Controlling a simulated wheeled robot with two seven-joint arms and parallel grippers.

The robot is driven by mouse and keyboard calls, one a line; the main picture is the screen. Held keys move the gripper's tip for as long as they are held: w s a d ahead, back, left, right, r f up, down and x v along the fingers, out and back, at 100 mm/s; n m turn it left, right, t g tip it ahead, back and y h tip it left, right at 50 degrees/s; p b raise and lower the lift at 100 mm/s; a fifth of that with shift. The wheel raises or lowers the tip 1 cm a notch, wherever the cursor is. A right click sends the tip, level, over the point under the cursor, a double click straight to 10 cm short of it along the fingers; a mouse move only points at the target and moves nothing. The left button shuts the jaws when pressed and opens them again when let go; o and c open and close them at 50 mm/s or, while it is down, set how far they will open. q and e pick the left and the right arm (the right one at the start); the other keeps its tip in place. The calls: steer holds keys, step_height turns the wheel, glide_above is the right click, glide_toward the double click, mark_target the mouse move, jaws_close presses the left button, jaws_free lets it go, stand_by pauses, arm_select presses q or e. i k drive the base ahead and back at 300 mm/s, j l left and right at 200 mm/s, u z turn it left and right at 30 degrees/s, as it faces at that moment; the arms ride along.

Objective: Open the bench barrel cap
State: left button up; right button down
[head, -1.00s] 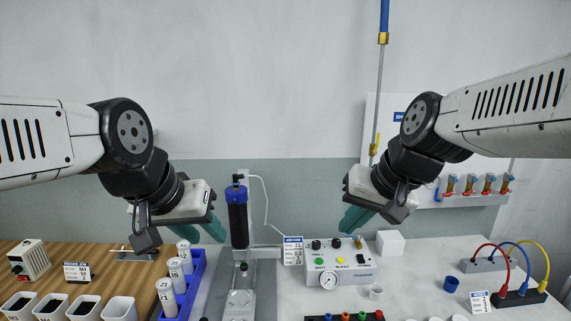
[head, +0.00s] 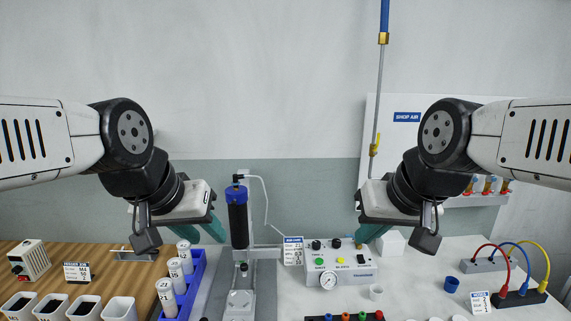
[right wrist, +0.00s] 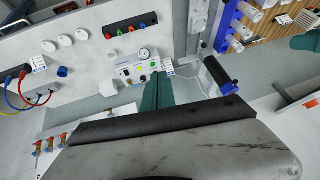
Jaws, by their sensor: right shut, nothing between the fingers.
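The bench barrel (head: 238,222) is a dark upright cylinder on a grey stand, with a blue cap (head: 236,194) on its top. In the right wrist view the barrel (right wrist: 214,70) lies right of my fingers, its blue cap (right wrist: 229,88) toward the camera. My left gripper (head: 201,233) is left of the barrel, its teal fingers apart and empty, not touching it. My right gripper (head: 371,233) is well right of the barrel, near the control box. Its teal fingers (right wrist: 157,92) are together with nothing between them.
A control box (head: 340,268) with a gauge stands right of the barrel stand. A blue rack (head: 197,268) of white bottles stands to its left. A white block (head: 391,243) is behind the right gripper. A thin tube loops beside the barrel. Cables lie at the far right.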

mark_target(237, 195)
steer(key=u, duration=0.35)
steer(key=l+u, duration=0.45)
steer(key=k+l+u, duration=0.2)
steer(key=l+u, duration=0.25)
steer(key=k+l+u, duration=0.1)
steer(key=k+l, duration=0.15)
steer(key=l, duration=0.25)
steer(key=k+l, duration=0.2)
steer(key=l, duration=0.25)
steer(key=k+l+u, duration=0.15)
steer(key=l, duration=0.3)
steer(key=k+l, duration=0.4)
steer(key=i+l+u, duration=0.05)
steer(key=l, duration=0.05)
